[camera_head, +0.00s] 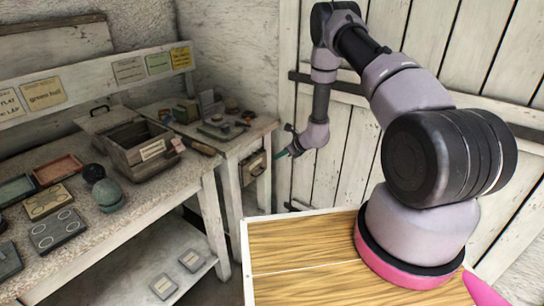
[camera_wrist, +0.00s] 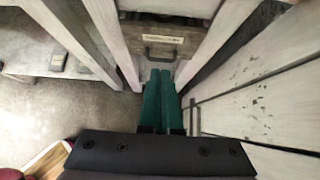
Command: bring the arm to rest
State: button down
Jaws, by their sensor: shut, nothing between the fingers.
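My arm reaches up from its base and bends down over the gap near the white plank door. My gripper (camera_head: 283,154) is small in the head view, at the end of the arm, beside the smaller table's right side. In the wrist view its two green fingers (camera_wrist: 165,100) lie side by side, shut, with nothing between them. They point toward a drawer front (camera_wrist: 160,40) with a dark handle and a pale label. The fingertips appear apart from the drawer, though the exact gap is hard to tell.
A long workbench (camera_head: 95,238) at left carries a wooden box (camera_head: 137,155), trays, spheres and flat blocks with round marks. A smaller table (camera_head: 232,142) stands behind it, holding small items. The white plank door (camera_head: 330,165) is close on the right. Bare floor shows in the wrist view (camera_wrist: 85,105).

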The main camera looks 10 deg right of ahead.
jog(key=s+a+r+n+y, duration=0.1)
jog(key=r+n, duration=0.2)
jog(key=r, duration=0.7)
jog(key=s+a+r+n+g+y, duration=0.1)
jog(key=r+n, duration=0.2)
jog(key=r, duration=0.7)
jog(key=s+a+r+n, duration=0.2)
jog(key=r, duration=0.8)
jog(key=s+d+r+n+g, duration=0.1)
jog(key=s+r+n, duration=0.5)
jog(key=s+r, duration=0.6)
jog(key=s+d+r+n+t+h, duration=0.1)
jog(key=s+d+r+n+h, duration=0.2)
jog(key=s, duration=0.8)
jog(key=s+d+r+n+t+h, duration=0.1)
jog(key=s+d+r+n+h, duration=0.2)
jog(key=s+d+r+n, duration=0.2)
jog(key=s+d+r, duration=0.2)
jog(key=s+r, duration=0.2)
jog(key=s, duration=0.2)
jog(key=shift+s+d+r+n+t+h, duration=0.2)
jog(key=shift+s+n+t+h, duration=0.1)
jog(key=shift+s+n, duration=0.1)
